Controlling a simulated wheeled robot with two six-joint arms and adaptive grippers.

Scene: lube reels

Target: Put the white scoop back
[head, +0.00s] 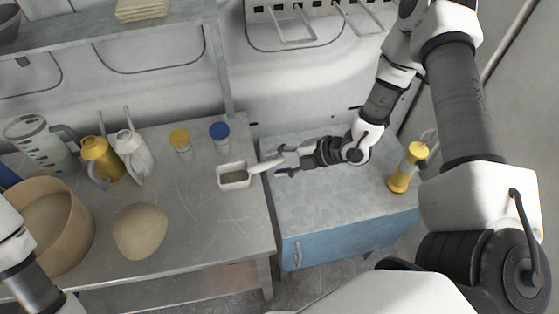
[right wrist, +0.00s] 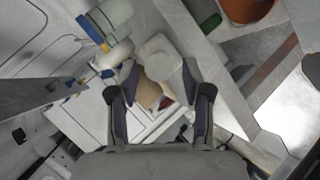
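The white scoop (head: 235,186) is at the right edge of the grey table in the head view. Its box-shaped bowl has a brownish inside, and its pale handle points right towards my right gripper. My right gripper (head: 283,163) is at the handle's end, with its fingers spread. In the right wrist view its two fingers (right wrist: 159,75) stand apart, with a white shape, likely the scoop (right wrist: 160,52), beyond and between them. I cannot tell whether a finger touches the handle. Part of my left arm shows at the lower left; its gripper is out of view.
A yellow-lidded jar (head: 180,140) and a blue-lidded jar (head: 220,132) stand behind the scoop. A round tan lump (head: 140,230), a large tan bowl (head: 75,215), and yellow (head: 100,160) and white (head: 133,155) cans are left. A yellow bottle (head: 405,172) stands on the blue cabinet (head: 340,240).

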